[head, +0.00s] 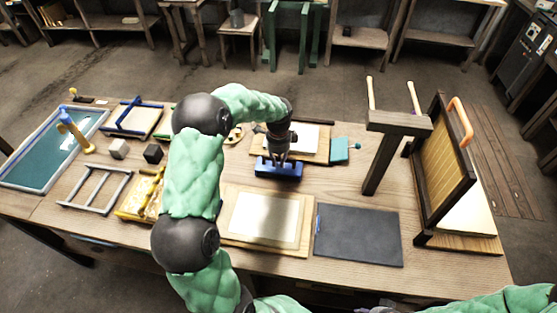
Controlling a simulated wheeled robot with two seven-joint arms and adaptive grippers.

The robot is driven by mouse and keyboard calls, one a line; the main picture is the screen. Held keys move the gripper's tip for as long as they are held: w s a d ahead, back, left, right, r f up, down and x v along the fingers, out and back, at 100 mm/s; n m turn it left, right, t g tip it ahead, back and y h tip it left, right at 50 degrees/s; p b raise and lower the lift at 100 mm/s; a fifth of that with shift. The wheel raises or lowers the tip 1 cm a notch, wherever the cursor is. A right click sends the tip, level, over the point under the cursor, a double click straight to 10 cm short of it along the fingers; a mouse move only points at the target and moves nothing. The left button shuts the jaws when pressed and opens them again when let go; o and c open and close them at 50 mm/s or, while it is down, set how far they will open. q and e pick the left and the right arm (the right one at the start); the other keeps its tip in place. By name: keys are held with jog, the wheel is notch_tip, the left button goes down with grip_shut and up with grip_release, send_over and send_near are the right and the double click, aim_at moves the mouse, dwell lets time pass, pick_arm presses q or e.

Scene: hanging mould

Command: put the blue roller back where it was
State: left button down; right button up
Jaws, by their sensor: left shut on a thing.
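The blue roller (290,171) is a short blue bar in the middle of the table. My left gripper (280,162) points down over it and is shut on it. The roller is just in front of a wooden board (257,152) that bears a white sheet (305,136). I cannot tell whether the roller touches the table or hangs just above it. My left arm hides part of the table to the left of the roller. My right gripper is not in view; only a sleeve of my right arm shows at the lower right.
A pale plate on a board (265,218) and a dark slab (358,236) lie in front. A blue-edged tray (35,165), frames and small cubes fill the left.

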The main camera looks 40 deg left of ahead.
pick_arm(q)
jog(key=shift+s+f, duration=0.1)
jog(key=shift+f, duration=0.1)
jog(key=shift+s+d+f, duration=0.15)
jog(key=shift+f, duration=0.2)
jog(key=c, duration=1.2)
grip_release()
jog(key=shift+f, duration=0.15)
jog(key=shift+o, duration=0.2)
jog(key=shift+w+r, duration=0.2)
jog(key=shift+r, duration=0.55)
notch_tip(320, 180, up, 12)
jog(key=p, duration=0.3)
jog(key=shift+r, duration=0.15)
